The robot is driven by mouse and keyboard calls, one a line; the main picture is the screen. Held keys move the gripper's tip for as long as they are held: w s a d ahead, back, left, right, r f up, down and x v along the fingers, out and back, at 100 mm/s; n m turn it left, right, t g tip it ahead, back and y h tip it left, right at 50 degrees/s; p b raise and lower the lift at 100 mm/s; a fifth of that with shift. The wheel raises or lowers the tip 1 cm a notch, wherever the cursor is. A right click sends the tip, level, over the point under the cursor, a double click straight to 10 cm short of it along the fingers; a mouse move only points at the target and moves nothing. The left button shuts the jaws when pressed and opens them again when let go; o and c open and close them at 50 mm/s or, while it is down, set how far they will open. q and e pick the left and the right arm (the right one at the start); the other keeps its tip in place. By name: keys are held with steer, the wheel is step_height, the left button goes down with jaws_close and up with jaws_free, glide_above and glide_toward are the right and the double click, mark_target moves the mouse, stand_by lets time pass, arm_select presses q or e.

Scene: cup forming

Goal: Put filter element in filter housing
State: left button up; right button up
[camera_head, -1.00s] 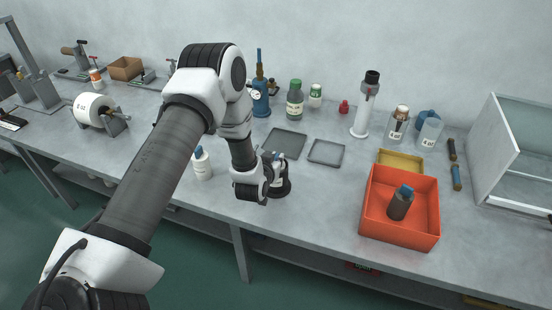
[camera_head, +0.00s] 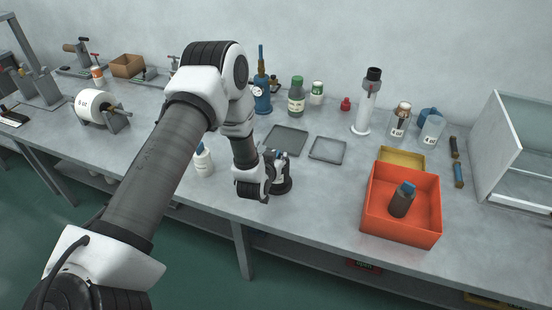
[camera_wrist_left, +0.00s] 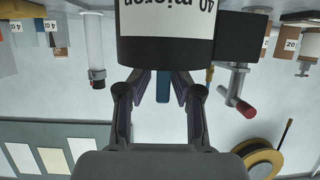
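My left gripper (camera_head: 268,180) is low over the front middle of the bench, right at a black cylindrical body (camera_head: 287,184) with a white label. In the left wrist view the body (camera_wrist_left: 245,35) shows upside down, its label reading "40 micron". I cannot tell whether it is the filter housing, the element or both together. The left gripper's fingers (camera_wrist_left: 160,85) are partly closed at its edge. A narrow blue piece shows between them; whether they touch it is unclear. My right gripper is out of view.
The orange bin (camera_head: 372,215) stands at the front right. Grey trays (camera_head: 327,150) lie behind the gripper. A white bottle (camera_head: 203,163) stands close by my arm. Bottles and a blue burner (camera_head: 262,100) line the back. The bench surface between gripper and bin is clear.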

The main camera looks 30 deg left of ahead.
arm_select(q)
steer(key=shift+s+r+p, duration=0.15)
steer(key=shift+r+p, duration=0.1)
steer(key=shift+p, duration=0.25)
steer(key=b+v, duration=0.3)
steer(key=v, duration=0.9)
steer(key=s+d+f+m+g+h, duration=0.25)
steer(key=s+d+f+g, duration=0.35)
steer(key=s+f, duration=0.5)
steer(key=s+d+f+g, duration=0.2)
steer(key=s+f+g, duration=0.1)
steer(key=s+f, duration=0.2)
steer(key=s+d+f+g+h, duration=0.1)
steer(key=s+d+f+g, duration=0.2)
steer(key=s, duration=0.7)
steer(key=shift+s+f+g, duration=0.2)
steer(key=shift+f+g, duration=0.5)
steer(key=shift+f, duration=0.2)
